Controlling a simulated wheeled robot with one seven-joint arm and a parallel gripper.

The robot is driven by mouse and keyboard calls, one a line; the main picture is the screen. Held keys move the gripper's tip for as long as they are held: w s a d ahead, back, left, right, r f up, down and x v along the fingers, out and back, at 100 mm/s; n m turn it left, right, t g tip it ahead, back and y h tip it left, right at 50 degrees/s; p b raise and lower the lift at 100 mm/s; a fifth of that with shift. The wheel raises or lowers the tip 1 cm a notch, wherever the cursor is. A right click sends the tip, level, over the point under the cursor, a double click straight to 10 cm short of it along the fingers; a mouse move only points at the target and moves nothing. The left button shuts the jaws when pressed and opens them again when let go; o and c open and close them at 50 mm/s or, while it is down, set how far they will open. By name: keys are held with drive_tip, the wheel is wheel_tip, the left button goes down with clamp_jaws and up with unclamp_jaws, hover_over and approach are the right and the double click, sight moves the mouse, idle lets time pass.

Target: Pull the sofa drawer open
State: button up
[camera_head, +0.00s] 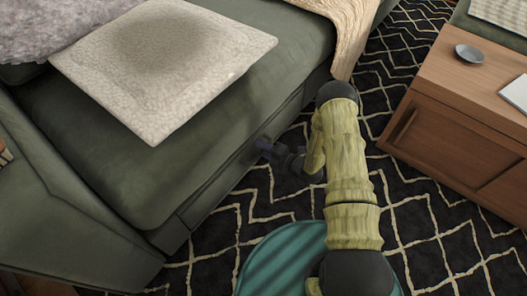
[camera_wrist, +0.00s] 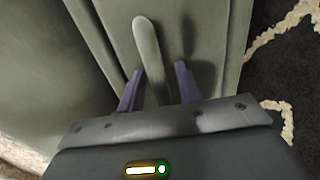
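The green sofa (camera_head: 90,150) fills the left of the head view. Its drawer is a long green panel low on its front side, and the drawer front (camera_wrist: 202,25) also shows in the wrist view. A pale green bar handle (camera_wrist: 149,55) stands out from that front. My gripper (camera_wrist: 158,78) is open, with one purple finger on each side of the handle; whether either finger touches it I cannot tell. In the head view my gripper (camera_head: 266,146) is at the drawer face, with the handle hidden there.
A wooden cabinet (camera_head: 450,140) stands to the right, with a grey dish (camera_head: 468,53) on top. A cream cushion (camera_head: 165,65) lies on the sofa, and a beige throw (camera_head: 350,30) hangs over its edge. Black patterned rug (camera_head: 225,245) covers the floor between sofa and cabinet.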

clamp_jaws()
drive_tip(key=shift+d, duration=0.15)
